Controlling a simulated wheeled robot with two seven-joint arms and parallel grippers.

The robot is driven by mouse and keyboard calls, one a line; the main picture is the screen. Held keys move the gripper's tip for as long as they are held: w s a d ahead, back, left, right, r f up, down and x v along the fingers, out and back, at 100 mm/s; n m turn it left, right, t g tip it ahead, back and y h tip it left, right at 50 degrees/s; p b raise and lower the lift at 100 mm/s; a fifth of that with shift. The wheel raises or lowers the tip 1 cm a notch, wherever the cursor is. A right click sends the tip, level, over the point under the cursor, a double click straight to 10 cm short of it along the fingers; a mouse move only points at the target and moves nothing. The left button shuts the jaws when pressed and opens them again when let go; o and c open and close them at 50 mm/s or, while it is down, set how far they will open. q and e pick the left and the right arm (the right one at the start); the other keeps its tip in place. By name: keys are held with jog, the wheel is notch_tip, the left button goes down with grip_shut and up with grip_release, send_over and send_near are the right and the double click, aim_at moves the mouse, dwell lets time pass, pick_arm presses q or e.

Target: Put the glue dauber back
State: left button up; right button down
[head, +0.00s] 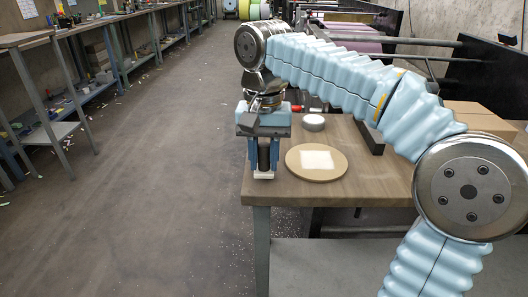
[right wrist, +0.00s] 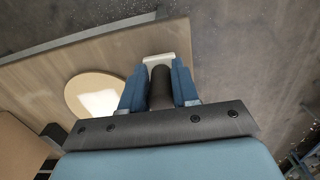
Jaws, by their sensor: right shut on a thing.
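My right gripper (head: 263,167) points down at the near left corner of the wooden table (head: 370,190). It is shut on the glue dauber, which has a dark round handle (head: 264,154) and a pale pad at the bottom. The dauber is upright between the blue fingers. In the right wrist view the dark handle (right wrist: 160,88) sits between the fingers, and the pale pad (right wrist: 166,58) shows close to the table's edge. I cannot tell whether the pad touches the table. My left gripper is not in view.
A round tan board (head: 298,172) with a white square patch (head: 317,160) lies right of the dauber. A small pale round tin (head: 314,122) stands behind it. Cardboard boxes (head: 480,118) are at the back right. Open floor lies left of the table.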

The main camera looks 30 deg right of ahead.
jog(key=shift+f+b, duration=0.45)
jog(key=shift+f, duration=0.3)
dwell(0.3)
jog(key=c, duration=0.8)
grip_release()
jog(key=shift+o, duration=0.2)
jog(key=shift+r, duration=0.15)
